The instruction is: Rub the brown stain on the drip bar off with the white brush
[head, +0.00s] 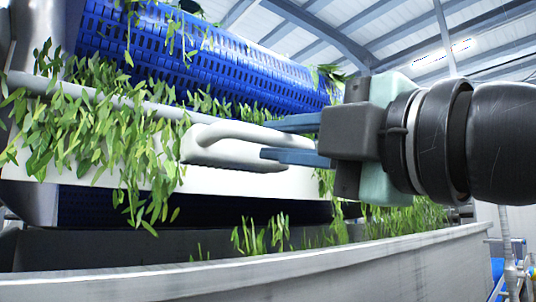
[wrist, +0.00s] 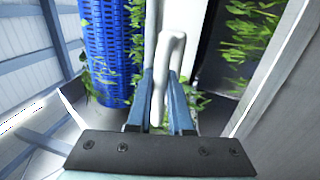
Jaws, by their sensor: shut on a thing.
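My gripper (head: 268,139) is shut on the handle of the white brush (head: 215,150), a pale loop-handled block with its bristle side facing down. The brush is in front of a long white bar (head: 240,182), which I take for the drip bar, below the blue belt. I cannot tell whether the brush touches the bar. In the wrist view, the brush handle (wrist: 177,48) runs between the blue fingers of my gripper (wrist: 161,90). I see no brown stain in either view; leaves, the brush and my gripper cover parts of the bar.
Green leaves (head: 100,125) hang thickly over the bar's left part. A blue perforated belt (head: 200,60) slopes behind and above. A grey metal trough wall (head: 250,275) runs along the front, below the brush. More leaves lie inside the trough.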

